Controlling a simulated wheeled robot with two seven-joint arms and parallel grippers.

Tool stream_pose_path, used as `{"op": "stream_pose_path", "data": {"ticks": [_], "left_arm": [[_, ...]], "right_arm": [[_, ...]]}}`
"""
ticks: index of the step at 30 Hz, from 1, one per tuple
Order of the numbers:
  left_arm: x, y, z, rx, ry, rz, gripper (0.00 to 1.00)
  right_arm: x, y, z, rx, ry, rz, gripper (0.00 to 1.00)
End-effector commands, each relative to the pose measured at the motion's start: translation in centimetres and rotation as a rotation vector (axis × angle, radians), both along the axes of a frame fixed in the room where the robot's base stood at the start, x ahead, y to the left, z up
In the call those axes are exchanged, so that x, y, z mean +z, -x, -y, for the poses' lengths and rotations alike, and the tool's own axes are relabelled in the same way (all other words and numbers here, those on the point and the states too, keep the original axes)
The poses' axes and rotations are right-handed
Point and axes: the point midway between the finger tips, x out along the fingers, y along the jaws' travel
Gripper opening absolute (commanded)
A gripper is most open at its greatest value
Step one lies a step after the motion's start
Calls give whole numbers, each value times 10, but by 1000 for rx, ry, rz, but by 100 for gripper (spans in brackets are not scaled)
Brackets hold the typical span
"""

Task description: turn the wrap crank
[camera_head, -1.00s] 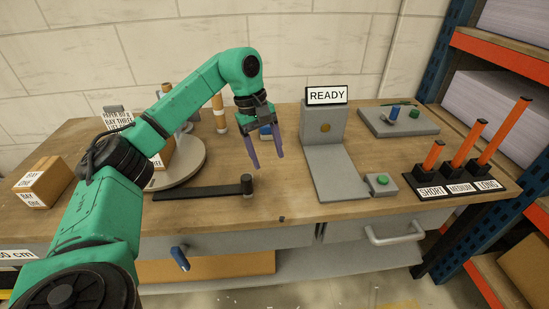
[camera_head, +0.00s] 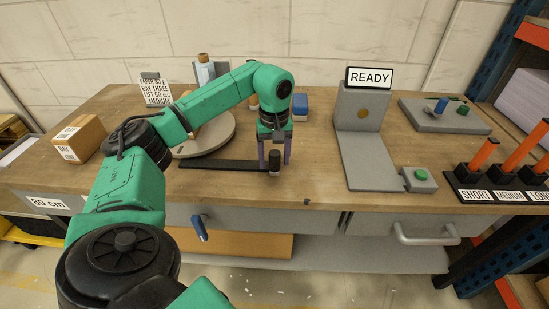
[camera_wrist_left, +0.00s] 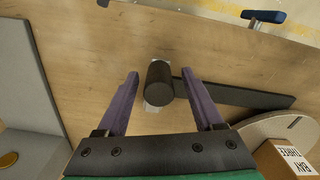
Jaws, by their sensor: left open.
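The wrap crank is a flat black arm (camera_head: 222,165) lying low over the table in front of the turntable, with an upright black cylindrical knob (camera_head: 274,161) at its right end. My left gripper (camera_head: 275,166) is open and points down at the knob, one purple finger on either side in the head view. In the left wrist view the knob (camera_wrist_left: 159,82) shows between the two spread fingertips, with a gap on each side. The crank arm (camera_wrist_left: 235,95) runs right from it toward the turntable. My right gripper is not in view.
The round grey turntable (camera_head: 220,140) carries a box behind my left arm. A grey stand with a READY sign (camera_head: 370,77) and a green button (camera_head: 421,174) are to the right. A blue-handled lever (camera_head: 199,228) juts from the table front. Bare wood surrounds the knob.

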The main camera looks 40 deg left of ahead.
Motion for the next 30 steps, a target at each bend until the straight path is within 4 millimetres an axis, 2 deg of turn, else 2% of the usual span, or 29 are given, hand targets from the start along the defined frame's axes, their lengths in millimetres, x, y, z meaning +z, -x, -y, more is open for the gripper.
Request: {"op": "stream_pose_path", "data": {"ticks": [4, 8, 9, 10, 30], "left_arm": [[0, 0, 0, 0, 0, 0, 69], [0, 0, 0, 0, 0, 0, 19], [0, 0, 0, 0, 0, 0, 4], [0, 0, 0, 0, 0, 0, 0], [1, 0, 0, 1, 1, -1, 0]], "right_arm": [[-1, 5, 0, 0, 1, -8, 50], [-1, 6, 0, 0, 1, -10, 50], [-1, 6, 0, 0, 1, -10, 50], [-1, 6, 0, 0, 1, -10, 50], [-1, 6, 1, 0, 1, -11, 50]]}}
